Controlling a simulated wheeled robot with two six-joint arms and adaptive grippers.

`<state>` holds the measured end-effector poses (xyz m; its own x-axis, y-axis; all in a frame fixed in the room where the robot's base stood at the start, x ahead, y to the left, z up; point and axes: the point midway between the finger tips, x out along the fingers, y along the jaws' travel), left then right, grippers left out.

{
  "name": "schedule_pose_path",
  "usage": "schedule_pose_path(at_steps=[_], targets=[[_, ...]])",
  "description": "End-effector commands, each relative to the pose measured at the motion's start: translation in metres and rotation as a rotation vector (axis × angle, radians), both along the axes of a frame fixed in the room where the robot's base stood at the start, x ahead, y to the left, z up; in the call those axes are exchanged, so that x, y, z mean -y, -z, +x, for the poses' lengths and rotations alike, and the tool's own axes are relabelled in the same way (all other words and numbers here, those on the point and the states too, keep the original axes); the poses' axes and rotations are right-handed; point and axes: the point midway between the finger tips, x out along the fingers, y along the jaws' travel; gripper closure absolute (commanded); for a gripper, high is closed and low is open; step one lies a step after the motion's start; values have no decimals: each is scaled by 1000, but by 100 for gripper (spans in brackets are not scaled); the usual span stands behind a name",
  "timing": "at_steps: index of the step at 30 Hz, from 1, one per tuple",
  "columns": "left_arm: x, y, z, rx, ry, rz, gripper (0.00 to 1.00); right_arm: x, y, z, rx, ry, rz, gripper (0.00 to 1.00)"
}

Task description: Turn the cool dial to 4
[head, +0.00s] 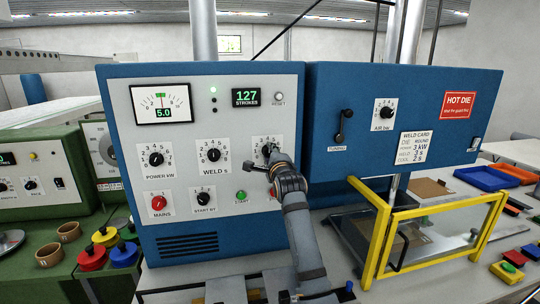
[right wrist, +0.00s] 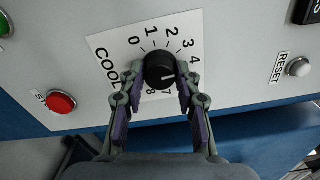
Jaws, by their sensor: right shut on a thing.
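The cool dial (right wrist: 160,70) is a black round knob on a white scale plate marked COOL, on the grey front panel of the blue welder cabinet. In the head view its scale plate (head: 267,142) sits at the right of the panel, mostly behind my gripper. My right gripper (head: 268,160) is shut on the knob; in the right wrist view its two fingers (right wrist: 160,84) grip it from both sides. The knob's white mark points right in that view, just below the 4. The finger hides the scale beyond 4. My left gripper is not in view.
The weld dial (head: 214,155), green start button (head: 241,195) and reset button (head: 280,97) are close by. The red stop button (right wrist: 61,102) is left of the dial in the wrist view. A yellow frame (head: 385,235) stands at right. A weld card (head: 415,147) hangs on the cabinet.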

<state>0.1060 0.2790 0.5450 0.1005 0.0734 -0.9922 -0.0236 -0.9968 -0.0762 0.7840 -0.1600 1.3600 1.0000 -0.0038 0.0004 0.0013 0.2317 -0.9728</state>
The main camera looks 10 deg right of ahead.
Motion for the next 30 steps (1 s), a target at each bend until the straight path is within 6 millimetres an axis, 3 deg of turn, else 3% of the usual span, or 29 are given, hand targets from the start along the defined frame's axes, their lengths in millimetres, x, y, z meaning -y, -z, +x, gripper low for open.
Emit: schedule_pose_path(at_steps=[21, 22, 26, 30], targets=[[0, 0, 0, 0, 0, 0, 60, 0, 0, 0, 0, 0, 66, 99], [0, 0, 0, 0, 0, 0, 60, 0, 0, 0, 0, 0, 66, 63], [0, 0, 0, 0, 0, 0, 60, 0, 0, 0, -1, 0, 66, 45], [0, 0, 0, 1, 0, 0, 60, 0, 0, 0, 0, 0, 66, 44]])
